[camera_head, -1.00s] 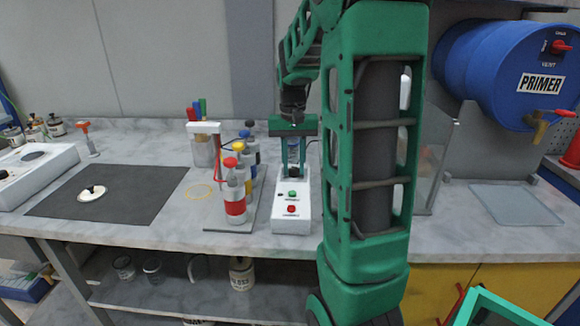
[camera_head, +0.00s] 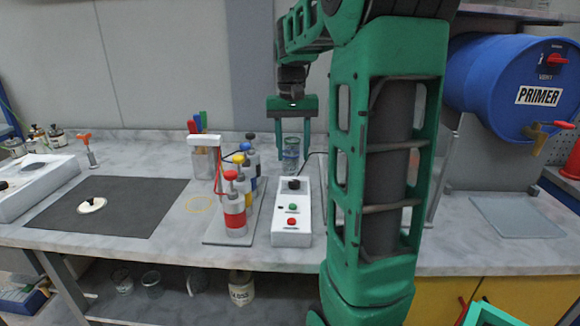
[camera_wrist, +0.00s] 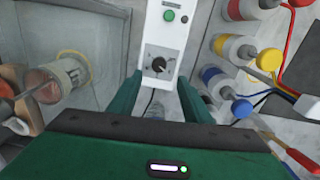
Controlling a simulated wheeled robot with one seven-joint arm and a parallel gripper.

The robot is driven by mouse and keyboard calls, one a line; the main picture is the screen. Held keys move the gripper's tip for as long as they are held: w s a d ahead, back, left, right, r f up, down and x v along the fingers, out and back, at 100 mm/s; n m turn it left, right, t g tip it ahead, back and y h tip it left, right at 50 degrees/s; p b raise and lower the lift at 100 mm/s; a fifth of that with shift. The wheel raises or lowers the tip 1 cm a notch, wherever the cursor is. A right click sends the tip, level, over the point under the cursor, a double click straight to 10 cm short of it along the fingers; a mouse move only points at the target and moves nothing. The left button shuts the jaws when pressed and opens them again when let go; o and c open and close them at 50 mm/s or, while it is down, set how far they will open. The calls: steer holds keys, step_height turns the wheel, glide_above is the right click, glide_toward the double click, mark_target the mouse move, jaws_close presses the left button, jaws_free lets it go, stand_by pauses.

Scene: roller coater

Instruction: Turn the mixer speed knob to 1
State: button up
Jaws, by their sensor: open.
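The mixer is a white box (camera_head: 291,238) on the bench with a green button, a red button and a black speed knob (camera_head: 294,184) at its far end. In the wrist view the black knob (camera_wrist: 158,65) sits on a grey dial plate; its numbers and exact setting are too small to read. My gripper (camera_head: 292,142) is open and empty, raised above the far end of the box, its fingers pointing down. In the wrist view its fingertips (camera_wrist: 159,82) spread on either side of the box end, apart from the knob.
Pump bottles with red, yellow and blue tops (camera_head: 234,208) stand close left of the mixer. A clear glass vessel (camera_head: 290,158) stands behind the knob. A dark mat (camera_head: 110,215) lies left. A blue primer drum (camera_head: 500,70) is at right.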

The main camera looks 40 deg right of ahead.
step_height(320, 180, up, 2)
steer(key=shift+r, duration=0.1)
stand_by(0.7)
